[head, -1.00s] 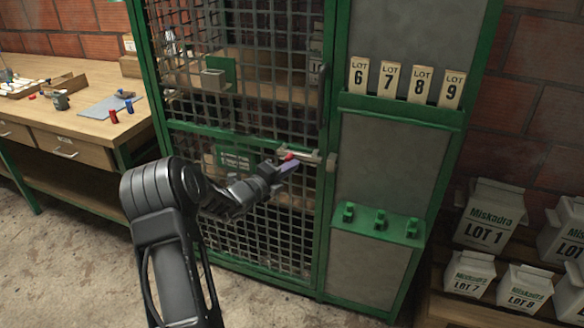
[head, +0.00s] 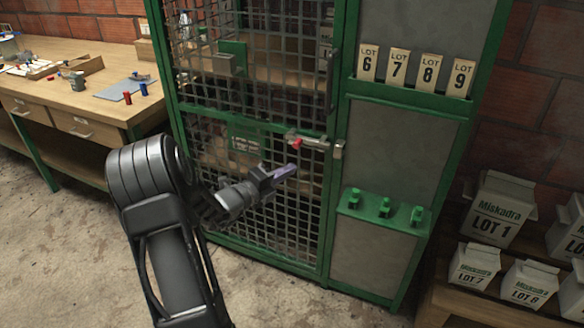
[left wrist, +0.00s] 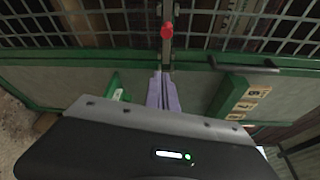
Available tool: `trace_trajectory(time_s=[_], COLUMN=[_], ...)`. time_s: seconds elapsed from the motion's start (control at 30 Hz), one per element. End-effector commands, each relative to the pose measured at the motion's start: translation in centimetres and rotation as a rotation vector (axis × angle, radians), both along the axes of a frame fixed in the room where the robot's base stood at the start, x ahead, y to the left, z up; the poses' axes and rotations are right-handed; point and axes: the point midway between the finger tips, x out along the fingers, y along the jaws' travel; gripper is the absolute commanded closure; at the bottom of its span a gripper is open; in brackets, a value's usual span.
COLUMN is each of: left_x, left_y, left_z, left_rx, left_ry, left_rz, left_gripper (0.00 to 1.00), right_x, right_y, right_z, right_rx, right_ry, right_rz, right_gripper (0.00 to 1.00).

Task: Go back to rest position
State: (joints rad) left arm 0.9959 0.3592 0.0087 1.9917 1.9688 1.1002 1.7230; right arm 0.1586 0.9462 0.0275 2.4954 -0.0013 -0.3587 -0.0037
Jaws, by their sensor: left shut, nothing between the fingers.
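My left gripper (head: 282,175) is in front of the green mesh cage door (head: 262,205), just below the latch bar (head: 318,143) with its red knob (head: 296,142). Its purple fingers are closed together and empty. In the left wrist view the shut fingers (left wrist: 162,92) point toward the latch, and the red knob (left wrist: 167,31) shows beyond the tips, apart from them. The latch bar lies across the door edge to the frame post. My right gripper does not show.
A wooden workbench (head: 90,100) with small red and blue parts stands at the left. Right of the door are lot tags (head: 398,70) and a green shelf with pegs (head: 385,212). White lot cartons (head: 500,208) stand on a wooden rack at the right. The concrete floor (head: 60,250) at left is clear.

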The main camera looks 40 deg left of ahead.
Motion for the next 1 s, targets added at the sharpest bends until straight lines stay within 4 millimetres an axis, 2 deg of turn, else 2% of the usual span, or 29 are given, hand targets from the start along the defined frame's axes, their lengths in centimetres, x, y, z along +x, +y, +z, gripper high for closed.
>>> trace_trajectory(time_s=[0.53, 0.67, 0.77, 0.87, 0.97, 1.0], left_x=[0.0, 0.0, -0.3, -1.9, -4.7, -6.1], left_y=[0.0, 0.1, -0.2, -2.4, -5.5, -7.2], left_z=[0.0, -0.4, -2.6, -7.5, -13.4, -15.7], left_rx=[0.004, 0.068, 0.221, 0.466, 0.724, 0.836], left_ry=[0.0, 0.015, 0.102, 0.267, 0.425, 0.475], left_rz=[0.0, -0.001, -0.035, -0.172, -0.391, -0.51], left_gripper=[1.0, 1.0, 1.0, 1.0, 1.0, 1.0], right_x=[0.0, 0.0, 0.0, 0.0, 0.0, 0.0], right_y=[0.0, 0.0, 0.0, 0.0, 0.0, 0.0], right_z=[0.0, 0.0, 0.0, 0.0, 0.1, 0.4], right_rx=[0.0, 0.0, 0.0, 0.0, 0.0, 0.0], right_ry=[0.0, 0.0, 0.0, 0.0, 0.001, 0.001], right_rz=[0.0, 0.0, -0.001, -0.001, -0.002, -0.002], right_gripper=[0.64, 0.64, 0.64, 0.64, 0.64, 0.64])
